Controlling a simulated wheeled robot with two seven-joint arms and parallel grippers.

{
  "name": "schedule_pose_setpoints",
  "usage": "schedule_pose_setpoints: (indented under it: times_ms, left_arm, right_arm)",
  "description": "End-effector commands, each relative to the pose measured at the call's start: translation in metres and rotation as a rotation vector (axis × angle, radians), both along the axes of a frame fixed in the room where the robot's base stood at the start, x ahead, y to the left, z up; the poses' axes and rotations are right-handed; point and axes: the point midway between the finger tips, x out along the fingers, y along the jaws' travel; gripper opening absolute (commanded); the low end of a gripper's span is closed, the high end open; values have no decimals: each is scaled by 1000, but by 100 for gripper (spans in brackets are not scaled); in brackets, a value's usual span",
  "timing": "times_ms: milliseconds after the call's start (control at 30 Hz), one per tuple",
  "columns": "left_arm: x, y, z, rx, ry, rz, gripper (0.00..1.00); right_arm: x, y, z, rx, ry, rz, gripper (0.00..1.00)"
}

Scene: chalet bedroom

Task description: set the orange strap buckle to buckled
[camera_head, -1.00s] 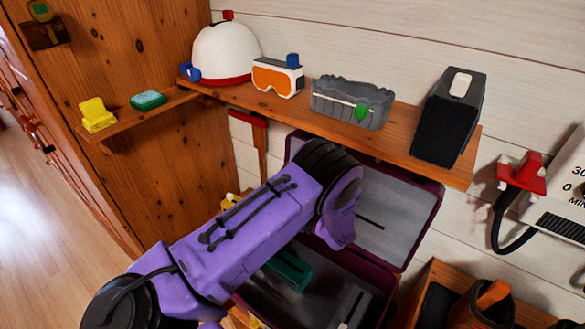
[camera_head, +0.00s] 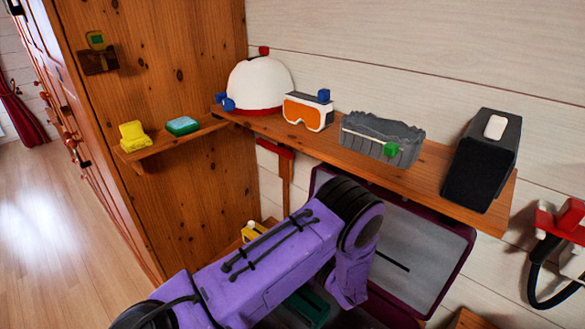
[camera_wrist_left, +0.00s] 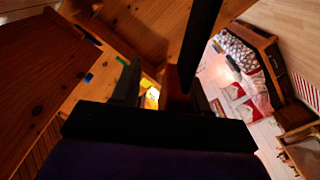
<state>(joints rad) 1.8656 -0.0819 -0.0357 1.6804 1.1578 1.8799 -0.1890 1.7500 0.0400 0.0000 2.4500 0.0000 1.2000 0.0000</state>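I cannot make out the orange strap buckle in either current view. White goggles with an orange lens (camera_head: 305,110) stand on the wall shelf, but no strap buckle can be told on them. My purple left arm reaches in from the bottom left of the head view, below the shelf front; its gripper is hidden there. In the wrist view my left gripper (camera_wrist_left: 158,70) shows two dark fingers set apart, with nothing clearly held between them. My right gripper is in neither view.
The wooden shelf (camera_head: 440,178) holds a white helmet (camera_head: 258,84), a grey basket (camera_head: 380,138) and a dark grey box (camera_head: 482,160). A yellow block (camera_head: 134,136) and green block (camera_head: 182,125) sit left. An open purple-rimmed case (camera_head: 425,255) is behind my arm.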

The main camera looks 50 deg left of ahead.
Motion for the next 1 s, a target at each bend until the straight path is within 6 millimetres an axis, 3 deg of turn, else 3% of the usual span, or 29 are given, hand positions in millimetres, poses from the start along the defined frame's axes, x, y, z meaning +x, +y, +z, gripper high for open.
schedule_pose_setpoints:
  times_ms: [267, 367, 700, 1000]
  left_arm:
    - [1, -3, -1, -1, 0, -2, 43]
    - [3, -16, -3, -1, -2, -4, 43]
    - [11, -91, -3, 0, -3, -4, 43]
    - [12, -105, 0, -1, 1, 1, 43]
  right_arm:
    - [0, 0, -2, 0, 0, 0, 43]
    - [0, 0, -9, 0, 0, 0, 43]
    - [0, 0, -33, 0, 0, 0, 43]
    - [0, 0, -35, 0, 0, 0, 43]
